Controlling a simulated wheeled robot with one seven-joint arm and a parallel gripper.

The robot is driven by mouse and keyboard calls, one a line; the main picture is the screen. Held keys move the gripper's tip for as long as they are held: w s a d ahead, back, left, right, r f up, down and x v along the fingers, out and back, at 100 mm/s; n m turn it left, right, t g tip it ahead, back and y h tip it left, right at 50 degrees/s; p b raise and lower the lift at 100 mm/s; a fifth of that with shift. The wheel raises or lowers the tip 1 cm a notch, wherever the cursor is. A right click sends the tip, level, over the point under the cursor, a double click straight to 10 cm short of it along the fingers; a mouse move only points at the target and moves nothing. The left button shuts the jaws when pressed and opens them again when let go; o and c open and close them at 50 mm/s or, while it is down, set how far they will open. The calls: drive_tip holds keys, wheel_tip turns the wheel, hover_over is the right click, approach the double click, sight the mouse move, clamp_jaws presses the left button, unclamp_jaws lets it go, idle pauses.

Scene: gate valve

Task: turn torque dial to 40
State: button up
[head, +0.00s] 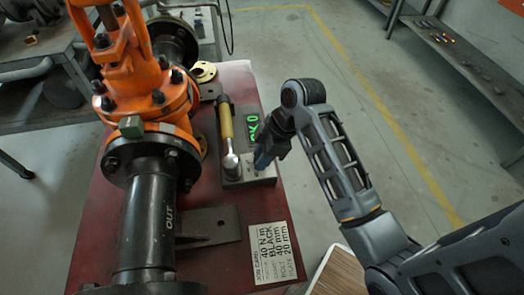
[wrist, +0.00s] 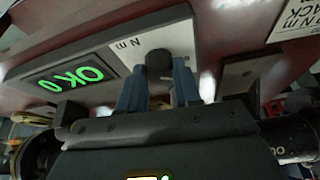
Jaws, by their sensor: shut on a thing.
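The torque dial (wrist: 158,64) is a small dark knob on a pale panel marked "N m", at the middle of the wrist view. My gripper (wrist: 159,86) has its two blue fingers shut on either side of the dial. In the head view my gripper (head: 263,160) points down at the lower right of the grey tester box (head: 232,178) and hides the dial. A green lit display (wrist: 68,79) beside the dial seems to read "OK 0"; it also shows in the head view (head: 252,124). The dial's pointer and scale numbers cannot be made out.
A torque wrench with a yellow handle (head: 226,122) lies on the box, left of my gripper. A job card (head: 270,252) listing 40 N m lies at the red table's (head: 230,80) front right. The orange gate valve (head: 150,85) and black pipe (head: 148,215) stand at left.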

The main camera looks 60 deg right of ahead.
drive_tip(key=m+p, duration=0.1)
drive_tip(key=m+h+p, duration=0.1)
drive_tip(key=m+p, duration=0.2)
drive_tip(key=p, duration=0.1)
drive_tip(key=shift+s+a+r+m+t+h, duration=0.1)
drive_tip(key=shift+a+r+m+t+h, duration=0.05)
drive_tip(key=shift+r+m+t+h, duration=0.2)
drive_tip(key=shift+f+m+h+p, duration=0.25)
drive_tip(key=shift+m+h+p, duration=0.2)
drive_tip(key=shift+m+p, duration=0.8)
drive_tip(key=shift+f, duration=0.1)
drive_tip(key=o, duration=1)
drive_tip(key=shift+o, duration=0.2)
drive_tip(key=v, duration=0.7)
drive_tip(key=shift+s+r, duration=0.15)
drive_tip(key=shift+r, duration=0.2)
drive_tip(key=shift+s+a, duration=0.1)
drive_tip(key=shift+a, duration=0.05)
